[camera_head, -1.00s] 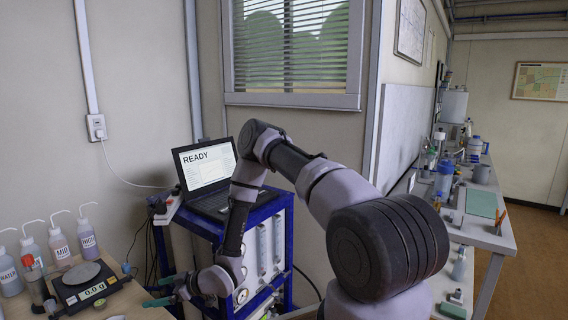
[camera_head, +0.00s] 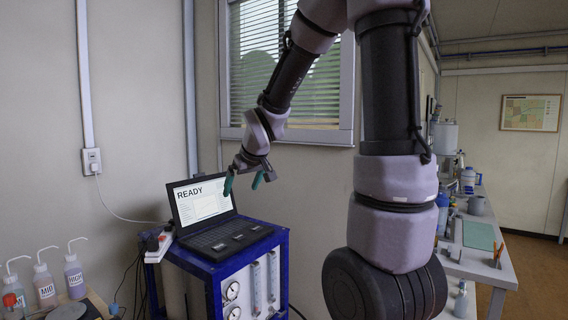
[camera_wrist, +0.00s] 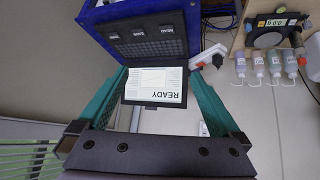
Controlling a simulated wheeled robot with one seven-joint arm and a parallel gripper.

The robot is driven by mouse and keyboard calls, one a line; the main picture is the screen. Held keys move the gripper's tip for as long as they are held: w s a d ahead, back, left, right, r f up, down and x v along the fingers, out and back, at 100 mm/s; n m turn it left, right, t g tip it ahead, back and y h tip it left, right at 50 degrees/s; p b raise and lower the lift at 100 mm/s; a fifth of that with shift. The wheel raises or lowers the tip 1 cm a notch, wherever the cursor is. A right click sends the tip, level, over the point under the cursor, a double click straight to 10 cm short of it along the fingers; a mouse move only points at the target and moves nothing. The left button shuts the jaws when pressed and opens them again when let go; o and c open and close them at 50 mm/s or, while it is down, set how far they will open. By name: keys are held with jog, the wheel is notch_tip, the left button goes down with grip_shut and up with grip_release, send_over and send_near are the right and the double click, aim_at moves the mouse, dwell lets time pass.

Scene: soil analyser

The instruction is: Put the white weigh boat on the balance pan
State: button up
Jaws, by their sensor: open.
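My gripper (camera_head: 243,183) is open and empty. It is raised in front of the laptop, with its two green fingers pointing down. In the wrist view its fingers (camera_wrist: 156,78) are spread wide, with the laptop seen between them. I cannot make out the white weigh boat in either current view.
A laptop (camera_head: 205,205) reading READY stands on a blue-framed cabinet (camera_head: 240,275). Several wash bottles (camera_head: 75,277) stand by the balance. A white bench (camera_head: 480,262) with lab ware is at the right. The air around my gripper is clear.

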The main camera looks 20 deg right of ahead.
jog(key=s+d+r+m, duration=0.1)
jog(key=s+r+m, duration=0.1)
jog(key=s, duration=0.5)
jog(key=s+d+r+m, duration=0.1)
jog(key=s+r, duration=0.3)
jog(key=s, duration=0.4)
jog(key=s+d+r+m+y, duration=0.1)
jog(key=s+r+m, duration=0.2)
jog(key=s, duration=0.4)
jog(key=shift+s+r+m+g, duration=0.3)
jog(key=shift+r+m+g, duration=0.1)
jog(key=shift+r, duration=0.05)
